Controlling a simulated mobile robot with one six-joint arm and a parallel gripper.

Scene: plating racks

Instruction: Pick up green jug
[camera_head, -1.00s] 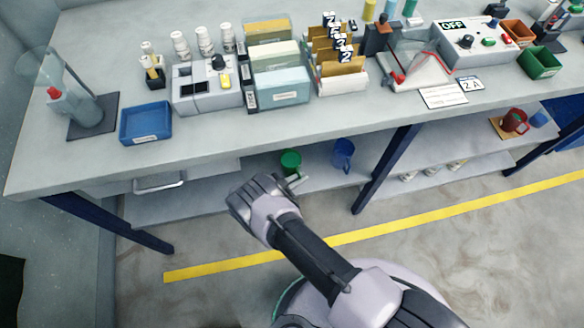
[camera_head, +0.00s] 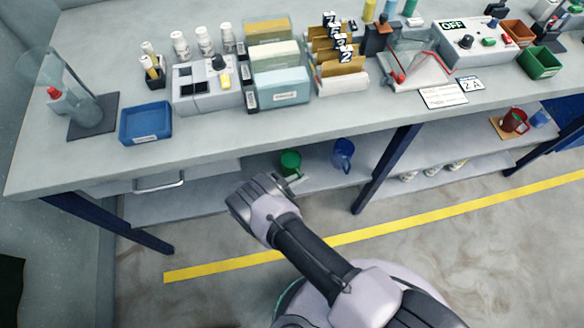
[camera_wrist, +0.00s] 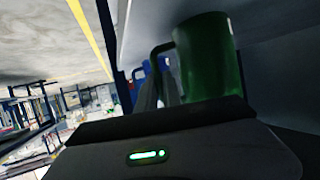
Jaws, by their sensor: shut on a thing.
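The green jug (camera_head: 290,161) stands upright on the lower shelf under the bench, left of a blue jug (camera_head: 343,153). In the wrist view the green jug (camera_wrist: 209,58) is large and close, with its handle on the left. My gripper (camera_head: 292,179) reaches in at the shelf's front edge, just in front of the green jug. In the wrist view its narrow grey fingers (camera_wrist: 160,92) are at the handle and shut on it. The lower part of the jug is hidden behind my gripper's body.
The bench top (camera_head: 300,125) overhangs the shelf (camera_head: 190,203). A dark blue bench leg (camera_head: 386,169) stands to the right of the blue jug. A drawer handle (camera_head: 159,183) projects at the left. The floor in front is clear, with a yellow line (camera_head: 400,228).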

